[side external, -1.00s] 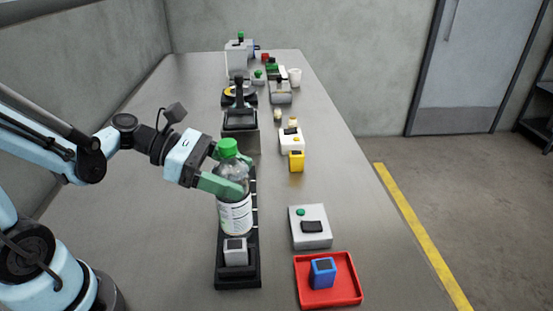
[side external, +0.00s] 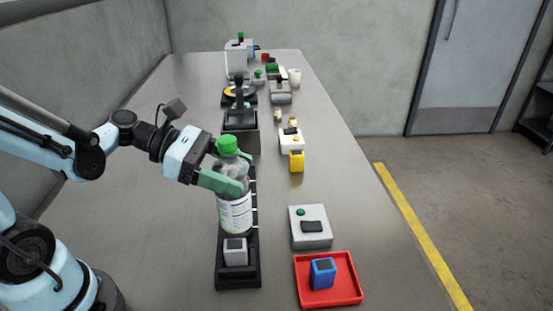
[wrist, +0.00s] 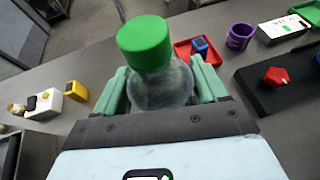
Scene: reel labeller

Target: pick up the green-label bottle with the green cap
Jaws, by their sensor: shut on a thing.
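The bottle (side external: 234,212) is clear with a green cap (side external: 228,146) and a mostly white label with some green. It stands upright over the black rail (side external: 251,262) in the side view; whether its base touches the rail is hard to tell. My gripper (side external: 228,180) is shut on the upper body of the bottle, below the cap, its green fingers on either side. In the wrist view the green cap (wrist: 145,42) faces the camera, and the clear shoulder (wrist: 163,88) sits between my gripper's fingers (wrist: 163,85).
A grey block (side external: 235,251) sits on the rail in front of the bottle. A white button box (side external: 310,227) and a red tray (side external: 347,292) with a blue block (side external: 323,272) stand to the right. A yellow block (side external: 297,161) and several devices lie farther back. The left tabletop is clear.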

